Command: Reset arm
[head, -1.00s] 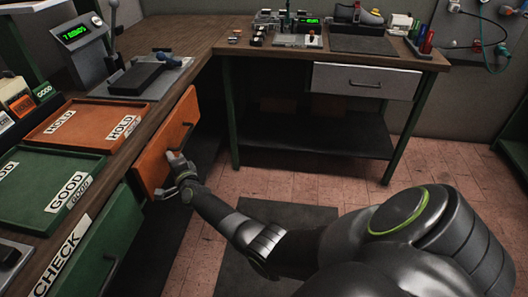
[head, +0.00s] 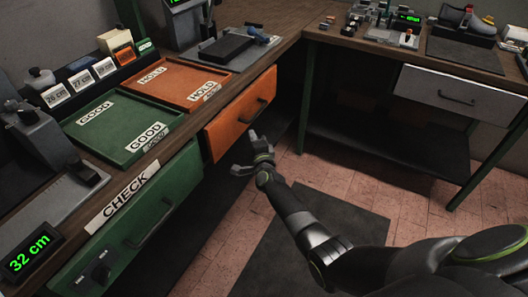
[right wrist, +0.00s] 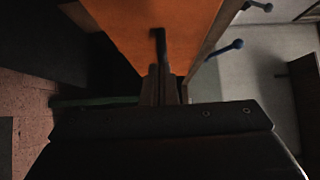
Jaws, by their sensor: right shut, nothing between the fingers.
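My right gripper (head: 259,143) is shut and empty in the head view, just below and to the right of the orange drawer (head: 228,126). The drawer's dark handle (head: 262,100) is free of the fingers. In the right wrist view the orange drawer front (right wrist: 135,25) fills the upper middle, with its handle (right wrist: 160,45) beyond my closed fingers (right wrist: 160,88). The orange drawer appears pulled a little out from the bench. My left gripper is not in view.
An orange HOLD tray (head: 185,72) and a green GOOD tray (head: 105,138) lie on the left bench. A green drawer (head: 130,235) sits below CHECK. A second bench (head: 330,45) with a grey drawer (head: 440,90) stands at the back right. Open floor (head: 350,190) lies between.

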